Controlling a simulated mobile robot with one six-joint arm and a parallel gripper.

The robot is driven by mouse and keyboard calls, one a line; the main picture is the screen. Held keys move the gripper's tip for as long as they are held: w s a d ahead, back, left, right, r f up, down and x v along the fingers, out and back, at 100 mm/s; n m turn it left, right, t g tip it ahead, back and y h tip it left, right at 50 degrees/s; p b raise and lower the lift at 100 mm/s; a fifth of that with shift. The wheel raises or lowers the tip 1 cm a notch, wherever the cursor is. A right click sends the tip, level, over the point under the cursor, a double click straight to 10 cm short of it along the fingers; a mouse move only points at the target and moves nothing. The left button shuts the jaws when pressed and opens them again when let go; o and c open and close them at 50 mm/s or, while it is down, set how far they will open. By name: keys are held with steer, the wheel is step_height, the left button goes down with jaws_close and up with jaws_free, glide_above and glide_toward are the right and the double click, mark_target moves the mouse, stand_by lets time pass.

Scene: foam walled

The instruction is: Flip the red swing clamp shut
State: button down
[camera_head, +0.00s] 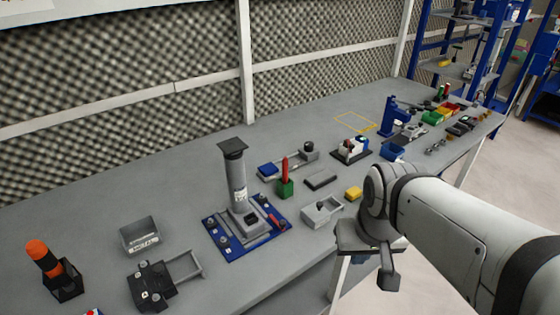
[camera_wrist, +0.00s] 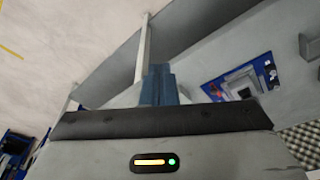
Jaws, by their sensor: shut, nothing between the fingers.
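A blue fixture plate (camera_head: 232,250) lies on the bench with a grey column (camera_head: 237,182) rising from its block. A small red clamp part (camera_head: 275,221) is at the plate's right side, low against the plate; its exact pose is too small to tell. In the wrist view the blue plate (camera_wrist: 212,90) shows at the right, with a small red part (camera_wrist: 272,74) on it. My gripper (camera_head: 388,276) is at the front edge of the bench, right of the plate and apart from it. In the wrist view its fingers (camera_wrist: 158,72) are together and empty.
A green block with an upright red piece (camera_head: 285,168), a grey open box (camera_head: 322,212) and a yellow block (camera_head: 353,193) stand right of the plate. A metal bin (camera_head: 140,236) and a black fixture (camera_head: 155,287) are at left. A foam wall (camera_head: 130,70) backs the bench.

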mark_target(277, 220)
steer(key=shift+a, duration=0.2)
steer(key=w+a+f+n+b, duration=0.1)
steer(key=w+a+n, duration=0.5)
steer(key=n, duration=0.9)
steer(key=w+a+f+n+h+b, duration=0.1)
steer(key=w+a+n, duration=0.5)
steer(key=a+n, duration=0.6)
steer(key=n+b, duration=0.1)
steer(key=n, duration=0.2)
steer(key=shift+w+f+n+h, duration=0.3)
steer(key=shift+w+f, duration=0.05)
steer(key=b+x, duration=0.1)
steer(key=x, duration=0.8)
steer(key=shift+w+d+f, duration=0.15)
steer(key=shift+w+f, duration=0.05)
steer(key=shift+f, duration=0.15)
steer(key=w, duration=0.1)
steer(key=w+d, duration=0.1)
steer(key=w+f, duration=0.1)
steer(key=shift+w+d, duration=0.3)
steer(key=shift+d, duration=0.05)
steer(key=shift+a+r+p, duration=0.15)
steer(key=shift+p, duration=0.4)
